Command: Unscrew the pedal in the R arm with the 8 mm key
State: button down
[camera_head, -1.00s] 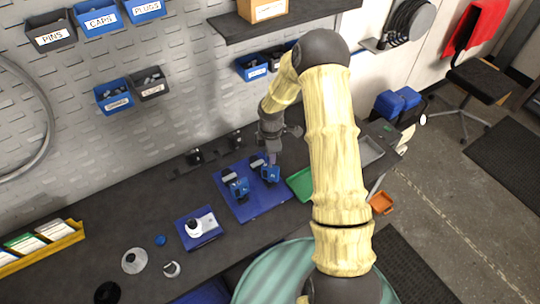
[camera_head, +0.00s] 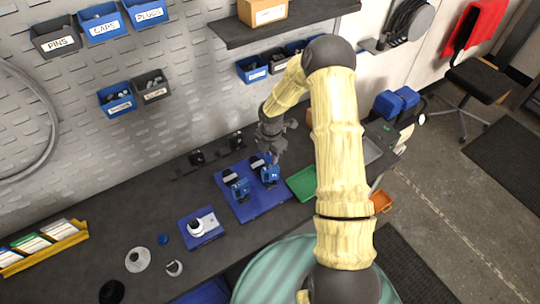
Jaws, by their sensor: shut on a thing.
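Two blue clamp stands, each with a dark pedal piece, stand on a blue mat (camera_head: 247,206) on the bench. The left stand (camera_head: 240,188) is clear of my arm. The right stand (camera_head: 271,176) is directly below my gripper (camera_head: 275,154); I take it for the R arm, but its marking is too small to read. Its dark pedal (camera_head: 257,163) shows to the left of the gripper. My gripper points down and is shut on a thin tool, apparently the 8 mm key, mostly hidden by the fingers. Whether the key's tip sits in the pedal cannot be seen.
Two black holders (camera_head: 197,158) stand at the bench's back edge. A green tray (camera_head: 302,184) lies right of the mat, a blue pad with a white item (camera_head: 202,224) to its left. Labelled bins (camera_head: 117,103) hang on the wall.

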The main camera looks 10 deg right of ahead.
jog(key=shift+s+f, duration=0.1)
jog(key=shift+s, duration=0.05)
jog(key=shift+n+p, duration=0.6)
jog(key=shift+n, duration=0.9)
jog(key=shift+f, duration=0.1)
jog(key=shift+r+p, duration=0.2)
jog(key=shift+p, duration=0.1)
jog(key=shift+r+p, duration=0.35)
jog(key=shift+r, duration=0.2)
jog(key=shift+w, duration=0.2)
